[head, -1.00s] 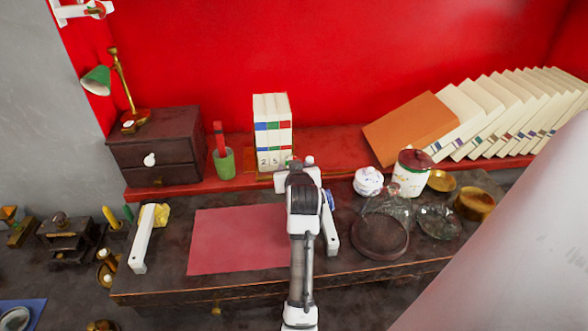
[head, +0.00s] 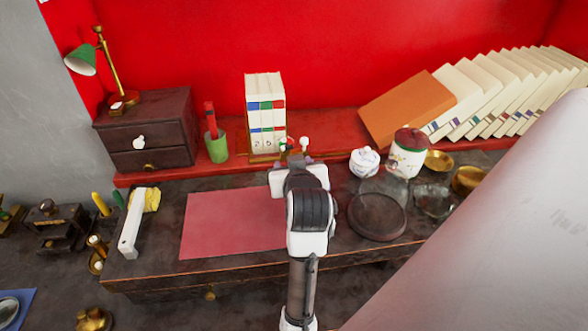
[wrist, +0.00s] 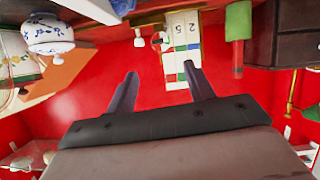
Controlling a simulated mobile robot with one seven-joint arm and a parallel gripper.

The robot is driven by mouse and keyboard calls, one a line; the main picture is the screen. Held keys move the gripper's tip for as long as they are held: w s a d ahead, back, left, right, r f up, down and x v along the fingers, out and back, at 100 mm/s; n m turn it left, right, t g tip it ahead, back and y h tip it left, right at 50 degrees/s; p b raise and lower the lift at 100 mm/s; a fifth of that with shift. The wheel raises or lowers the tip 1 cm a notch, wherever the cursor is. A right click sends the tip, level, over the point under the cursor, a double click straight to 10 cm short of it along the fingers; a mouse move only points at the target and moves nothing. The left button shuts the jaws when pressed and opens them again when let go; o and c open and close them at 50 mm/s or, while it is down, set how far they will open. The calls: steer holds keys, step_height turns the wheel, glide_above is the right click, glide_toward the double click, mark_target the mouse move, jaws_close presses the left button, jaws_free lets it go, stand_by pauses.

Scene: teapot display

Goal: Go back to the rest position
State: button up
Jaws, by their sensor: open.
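My gripper (head: 294,155) is at the far end of my arm, in front of the upright white books, and mostly hidden by my own wrist in the head view. In the wrist view my gripper (wrist: 160,82) has two dark fingers spread apart with nothing held between them. The wrist picture is upside down. The white books (head: 265,112), with blue, red and green bands, stand on the red shelf (head: 330,147). They also show beyond the fingers in the wrist view (wrist: 183,48).
A red mat (head: 230,225) lies on the dark desk. A white bar (head: 132,225) is left of it. At right are a blue-white pot (head: 364,162), a red-lidded jar (head: 407,152) and a round dark base (head: 377,218). A drawer box (head: 147,130) and leaning books (head: 490,95) flank the shelf.

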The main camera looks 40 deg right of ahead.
steer(key=shift+s+a, duration=0.15)
steer(key=shift+s, duration=0.05)
stand_by(0.5)
